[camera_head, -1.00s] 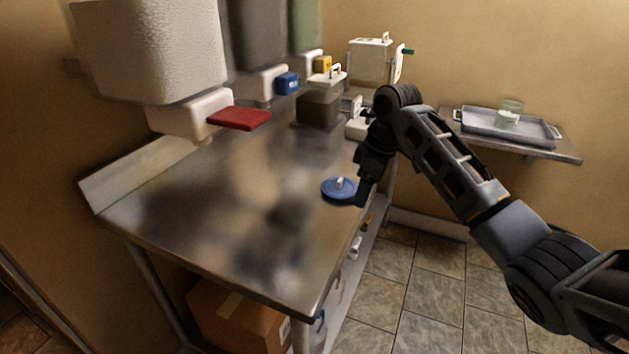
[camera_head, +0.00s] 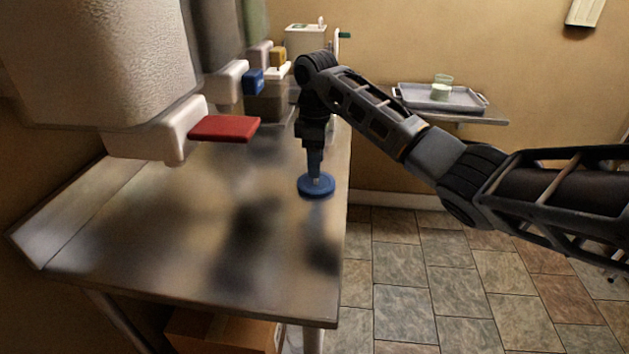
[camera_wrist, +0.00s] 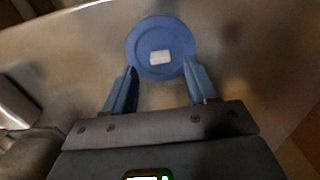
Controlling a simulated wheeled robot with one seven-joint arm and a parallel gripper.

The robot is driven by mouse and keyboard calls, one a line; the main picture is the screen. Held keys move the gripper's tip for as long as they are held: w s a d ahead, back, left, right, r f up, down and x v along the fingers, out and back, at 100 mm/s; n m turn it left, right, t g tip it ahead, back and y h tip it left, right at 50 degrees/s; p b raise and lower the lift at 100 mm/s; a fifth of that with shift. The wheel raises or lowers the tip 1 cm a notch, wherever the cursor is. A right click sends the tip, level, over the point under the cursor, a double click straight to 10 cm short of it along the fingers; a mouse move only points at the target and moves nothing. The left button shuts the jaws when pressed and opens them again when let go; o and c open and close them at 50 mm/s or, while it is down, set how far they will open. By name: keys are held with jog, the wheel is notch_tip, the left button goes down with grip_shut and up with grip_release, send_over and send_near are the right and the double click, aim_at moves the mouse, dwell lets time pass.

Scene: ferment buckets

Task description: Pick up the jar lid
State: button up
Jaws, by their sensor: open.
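The jar lid is a blue disc (camera_head: 316,186) with a small pale knob, lying flat on the metal table (camera_head: 190,230) near its right edge. In the wrist view the lid (camera_wrist: 148,36) lies just beyond the fingertips, with its white knob roughly midway between them. My gripper (camera_head: 315,172) points down directly over the lid in the head view. In the wrist view my gripper (camera_wrist: 158,72) is open and empty, its two blue-grey fingers spread apart. Whether the fingertips touch the lid cannot be told.
Large dispensers with red (camera_head: 224,128) and blue (camera_head: 253,82) taps overhang the table's left side. A grey tray (camera_head: 425,105) holding a glass jar (camera_head: 441,90) sits on a wall shelf at the back right. The table front is clear.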

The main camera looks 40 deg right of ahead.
aim_at(316, 180)
jog(key=shift+s+f, duration=0.1)
jog(key=shift+f, duration=1.6)
grip_shut()
jog(key=shift+r, duration=0.1)
